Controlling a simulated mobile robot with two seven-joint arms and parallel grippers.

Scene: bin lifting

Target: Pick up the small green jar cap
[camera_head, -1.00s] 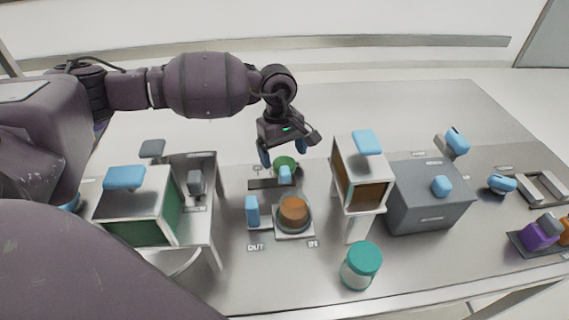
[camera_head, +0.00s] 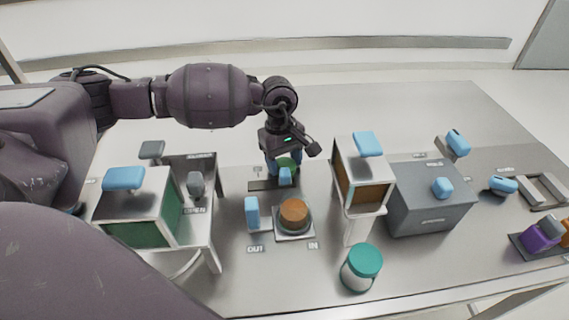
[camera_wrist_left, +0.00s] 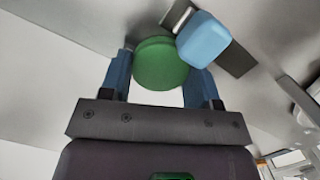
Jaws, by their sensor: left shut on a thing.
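The small green jar cap (camera_head: 287,162) is at the back middle of the table, behind a blue block-shaped handle (camera_head: 285,177). My left gripper (camera_head: 284,163) reaches down over it from behind and is shut on it. In the left wrist view the round green cap (camera_wrist_left: 158,66) sits between the two blue fingers of my left gripper (camera_wrist_left: 160,80), and the blue handle (camera_wrist_left: 204,40) overlaps its right edge. I cannot tell whether the cap touches what is under it. My right gripper is not in view.
A round brown piece (camera_head: 294,212) sits on a square plate in front, beside a blue upright block (camera_head: 252,212). A green-sided box (camera_head: 140,215) stands left, a tall open box (camera_head: 361,180) right, then a grey box (camera_head: 430,203). A teal-lidded jar (camera_head: 361,267) stands near the front edge.

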